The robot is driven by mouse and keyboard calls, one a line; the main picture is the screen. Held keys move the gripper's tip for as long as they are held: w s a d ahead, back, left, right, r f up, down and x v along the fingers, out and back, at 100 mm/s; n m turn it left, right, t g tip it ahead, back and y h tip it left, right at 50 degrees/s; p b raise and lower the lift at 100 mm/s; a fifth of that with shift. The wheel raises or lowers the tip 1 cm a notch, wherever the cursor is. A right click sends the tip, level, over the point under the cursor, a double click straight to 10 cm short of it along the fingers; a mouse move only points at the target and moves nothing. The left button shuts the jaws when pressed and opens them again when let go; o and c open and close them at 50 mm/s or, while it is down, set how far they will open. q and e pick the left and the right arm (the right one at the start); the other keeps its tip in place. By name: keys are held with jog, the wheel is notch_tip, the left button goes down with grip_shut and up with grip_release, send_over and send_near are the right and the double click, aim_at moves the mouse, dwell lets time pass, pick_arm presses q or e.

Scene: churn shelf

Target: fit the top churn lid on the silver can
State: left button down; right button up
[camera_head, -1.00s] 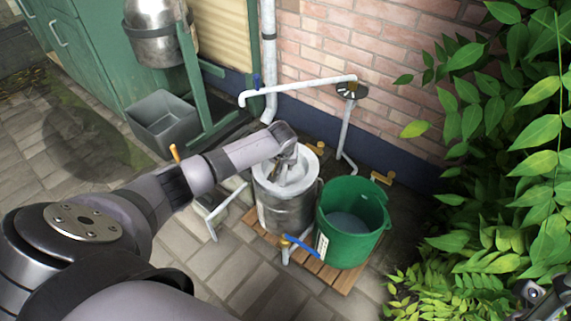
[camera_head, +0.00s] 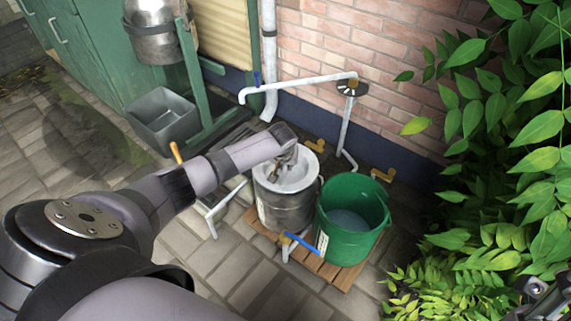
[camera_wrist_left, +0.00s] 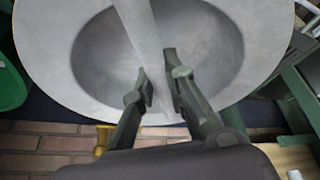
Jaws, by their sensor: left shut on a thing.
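The silver can (camera_head: 284,211) stands upright on a wooden pallet, left of a green bucket. The churn lid (camera_head: 298,184), a pale grey dish with a raised rim, is over the can's mouth in the head view. I cannot tell whether it rests fully on the can. My left gripper (camera_head: 277,177) is shut on the lid's handle bar. In the left wrist view the lid (camera_wrist_left: 215,55) fills the top, and the fingers (camera_wrist_left: 160,95) are on either side of its bar. The can is hidden there. Part of my right gripper (camera_head: 540,294) shows at the lower right corner, its fingers unclear.
The green bucket (camera_head: 337,243) stands close beside the can on the pallet (camera_head: 330,272). A white pipe with a tap (camera_head: 300,86) runs behind them along the brick wall. A grey tub (camera_head: 165,125) and a green stand are at left. Leafy plants (camera_head: 500,170) crowd the right.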

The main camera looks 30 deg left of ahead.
pick_arm(q)
jog(key=shift+w, duration=0.1)
jog(key=c, duration=1.5)
grip_release()
jog(key=shift+c, duration=0.2)
